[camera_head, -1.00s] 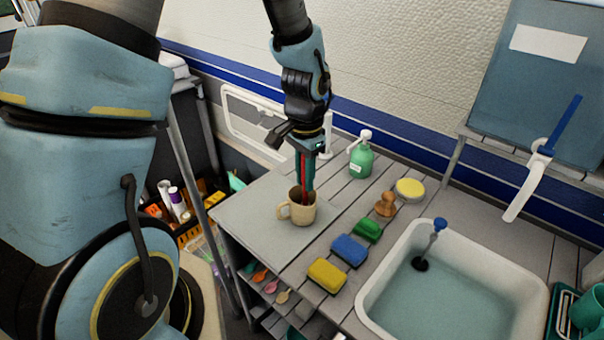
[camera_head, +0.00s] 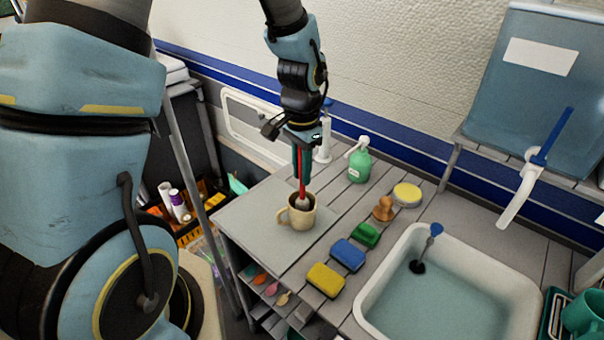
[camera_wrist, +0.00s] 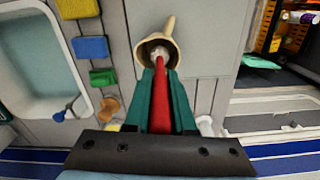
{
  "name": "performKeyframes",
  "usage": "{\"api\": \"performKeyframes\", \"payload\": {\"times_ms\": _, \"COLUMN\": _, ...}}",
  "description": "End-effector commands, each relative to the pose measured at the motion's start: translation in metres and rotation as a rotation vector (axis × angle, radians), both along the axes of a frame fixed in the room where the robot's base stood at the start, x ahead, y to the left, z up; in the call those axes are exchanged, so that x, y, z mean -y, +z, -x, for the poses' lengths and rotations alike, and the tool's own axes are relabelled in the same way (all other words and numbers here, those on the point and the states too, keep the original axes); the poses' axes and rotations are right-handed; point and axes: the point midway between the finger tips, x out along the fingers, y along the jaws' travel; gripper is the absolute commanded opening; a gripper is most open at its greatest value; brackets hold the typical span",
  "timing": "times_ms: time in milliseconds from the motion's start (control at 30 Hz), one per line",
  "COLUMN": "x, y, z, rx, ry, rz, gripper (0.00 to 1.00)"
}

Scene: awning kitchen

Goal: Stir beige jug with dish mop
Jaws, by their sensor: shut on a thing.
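My gripper (camera_head: 303,176) points down above the jug and is shut on the red handle of the dish mop (camera_head: 301,187). In the wrist view, the green fingers of my gripper (camera_wrist: 160,85) flank the red handle of the dish mop (camera_wrist: 160,110). The mop's pale head shows at the jug's mouth; its lower end is hidden, so its depth is unclear.
Yellow (camera_head: 326,280), blue (camera_head: 348,255) and green (camera_head: 366,235) sponges lie right of the jug. A green soap bottle (camera_head: 359,164) stands behind. A white sink (camera_head: 372,300) with water is at right. The counter's left edge is close to the jug.

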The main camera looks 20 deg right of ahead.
Motion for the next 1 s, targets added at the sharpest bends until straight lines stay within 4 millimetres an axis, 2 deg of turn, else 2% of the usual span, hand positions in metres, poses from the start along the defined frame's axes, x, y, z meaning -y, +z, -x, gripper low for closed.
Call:
{"api": "performKeyframes", "payload": {"times_ms": 600, "x": 0.000, "y": 0.045, "z": 0.000, "rx": 0.002, "ry": 0.000, "rz": 0.002, "gripper": 0.00}}
{"api": "performKeyframes", "payload": {"times_ms": 1000, "x": 0.000, "y": 0.047, "z": 0.000, "rx": 0.000, "ry": 0.000, "rz": 0.001, "gripper": 0.00}}
